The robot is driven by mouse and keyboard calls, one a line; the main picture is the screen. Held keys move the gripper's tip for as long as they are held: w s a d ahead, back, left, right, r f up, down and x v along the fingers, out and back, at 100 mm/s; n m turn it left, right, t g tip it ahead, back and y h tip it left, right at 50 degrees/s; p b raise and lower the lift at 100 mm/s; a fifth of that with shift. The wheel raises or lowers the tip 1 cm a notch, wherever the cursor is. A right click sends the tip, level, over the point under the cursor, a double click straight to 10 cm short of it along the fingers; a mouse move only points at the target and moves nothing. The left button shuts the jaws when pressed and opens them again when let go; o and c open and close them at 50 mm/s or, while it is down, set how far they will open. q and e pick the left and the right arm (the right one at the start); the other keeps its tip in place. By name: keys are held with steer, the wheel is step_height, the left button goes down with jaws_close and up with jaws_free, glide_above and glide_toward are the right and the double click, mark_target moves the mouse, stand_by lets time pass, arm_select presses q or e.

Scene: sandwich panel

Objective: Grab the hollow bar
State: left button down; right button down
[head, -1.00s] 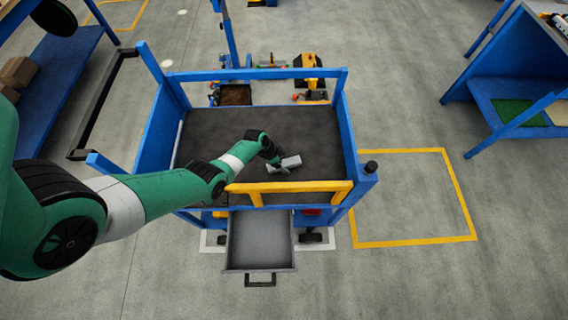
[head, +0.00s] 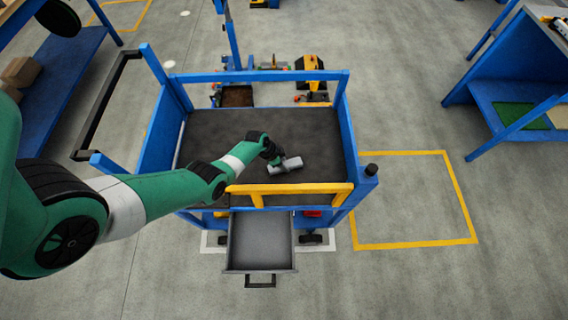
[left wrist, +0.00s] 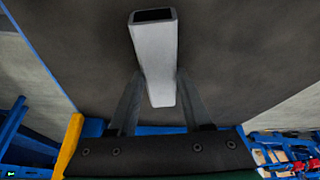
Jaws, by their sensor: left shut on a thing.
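The hollow bar (head: 291,164) is a short grey square tube. It is at the dark top surface of the blue cart (head: 347,135); I cannot tell whether it touches the surface. In the left wrist view the hollow bar (left wrist: 154,52) shows its open square end toward the top, with its other end between the fingers. My left gripper (head: 276,161) is shut on the bar, and its two fingers also show in the left wrist view (left wrist: 157,92), one on each side of it. My right gripper is not in view.
A yellow rail (head: 290,188) runs along the cart's near edge, with blue rails on the other sides. An open grey drawer (head: 261,240) sticks out below. The cart's dark top is otherwise clear. Blue benches stand at left and right.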

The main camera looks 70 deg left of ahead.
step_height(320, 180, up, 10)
steer(key=p, duration=0.8)
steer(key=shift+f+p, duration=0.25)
steer(key=shift+p, duration=0.1)
